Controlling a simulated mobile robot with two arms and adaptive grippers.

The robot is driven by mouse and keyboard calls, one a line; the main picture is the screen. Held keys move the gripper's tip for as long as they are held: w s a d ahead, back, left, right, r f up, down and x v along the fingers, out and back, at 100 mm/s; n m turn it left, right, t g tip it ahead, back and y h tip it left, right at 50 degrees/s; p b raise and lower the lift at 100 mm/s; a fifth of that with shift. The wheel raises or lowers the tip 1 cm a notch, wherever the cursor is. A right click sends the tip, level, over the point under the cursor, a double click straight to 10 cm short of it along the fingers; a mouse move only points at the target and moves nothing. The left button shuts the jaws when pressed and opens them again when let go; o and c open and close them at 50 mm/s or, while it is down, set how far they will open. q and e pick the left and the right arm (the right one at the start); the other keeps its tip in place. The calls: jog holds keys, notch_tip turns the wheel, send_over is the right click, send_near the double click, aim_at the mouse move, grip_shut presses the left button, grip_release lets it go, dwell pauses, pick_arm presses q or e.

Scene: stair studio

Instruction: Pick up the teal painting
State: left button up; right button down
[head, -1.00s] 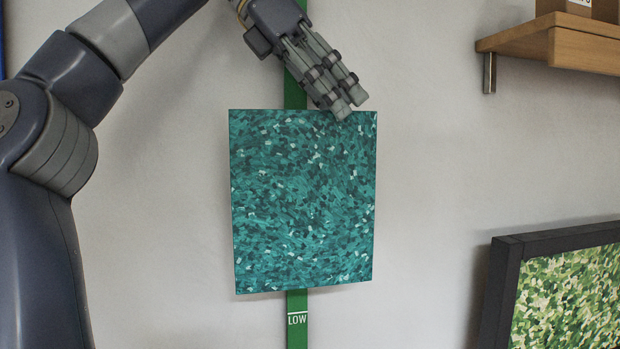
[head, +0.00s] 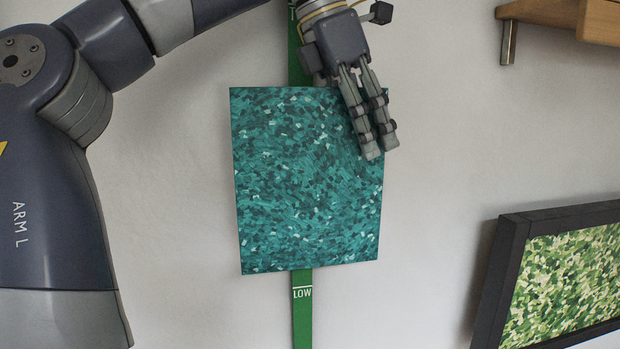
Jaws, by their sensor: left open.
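The teal painting (head: 295,190) hangs on the wall in the middle of the head view, an unframed panel of teal, dark green and pale flecks. It covers part of a green vertical strip. My left gripper (head: 380,150) is open, with its fingers pointing down in front of the painting's upper right part and hiding a little of it. I cannot tell whether the fingers touch the surface. Nothing is held between them. My right gripper is not in view.
The green strip (head: 302,315) marked LOW runs above and below the painting. A wooden shelf (head: 560,15) juts out at the upper right. A black-framed green picture (head: 500,270) is at the lower right. Bare wall lies between.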

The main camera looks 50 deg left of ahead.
pick_arm(q)
jog(key=shift+w+d+f, duration=0.1)
jog(key=shift+f, duration=0.25)
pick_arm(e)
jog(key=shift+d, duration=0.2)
pick_arm(q)
grip_shut()
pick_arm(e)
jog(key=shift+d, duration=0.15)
pick_arm(q)
jog(key=shift+r, duration=0.1)
